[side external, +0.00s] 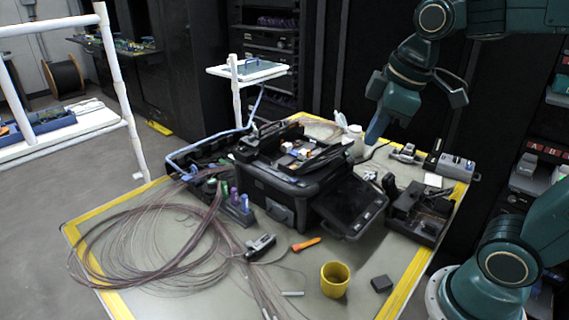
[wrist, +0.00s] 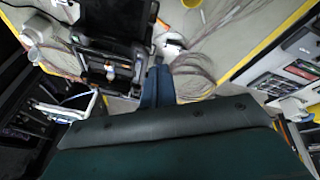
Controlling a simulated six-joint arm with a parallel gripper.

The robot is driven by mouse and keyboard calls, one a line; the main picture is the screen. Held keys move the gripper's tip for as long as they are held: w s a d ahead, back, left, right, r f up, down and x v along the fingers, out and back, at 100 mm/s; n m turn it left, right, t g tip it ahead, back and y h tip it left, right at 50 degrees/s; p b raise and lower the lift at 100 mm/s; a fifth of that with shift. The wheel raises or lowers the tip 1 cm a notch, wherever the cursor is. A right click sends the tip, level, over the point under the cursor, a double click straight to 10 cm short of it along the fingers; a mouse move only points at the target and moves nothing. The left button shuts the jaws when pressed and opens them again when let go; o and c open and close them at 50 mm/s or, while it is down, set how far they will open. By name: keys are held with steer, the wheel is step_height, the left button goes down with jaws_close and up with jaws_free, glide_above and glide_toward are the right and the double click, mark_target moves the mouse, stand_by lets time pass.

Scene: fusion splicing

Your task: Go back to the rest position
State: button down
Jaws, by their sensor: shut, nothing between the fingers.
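My gripper (side external: 376,127) is the teal tool at the end of my arm, pointing down in the side external view. It is above the back right part of the table (side external: 345,290), behind the black splicer case (side external: 270,190). In the wrist view, my gripper's fingers (wrist: 158,85) are together at the middle, with nothing seen between them. The black case (wrist: 112,45) also shows in the wrist view, left of the fingers. How far my gripper is above the table is hard to tell.
Coiled fibre (side external: 130,245) covers the left side. A black device (side external: 418,212) stands at the right edge. Dark racks (side external: 270,40) stand behind.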

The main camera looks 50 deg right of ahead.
steer(key=s+a+f+m+t, duration=0.1)
steer(key=s+f+m, duration=0.1)
steer(key=s+m, duration=0.3)
steer(key=shift+s+f+m+t, duration=0.35)
steer(key=shift+s+m+t, duration=0.05)
steer(key=shift+s, duration=1.25)
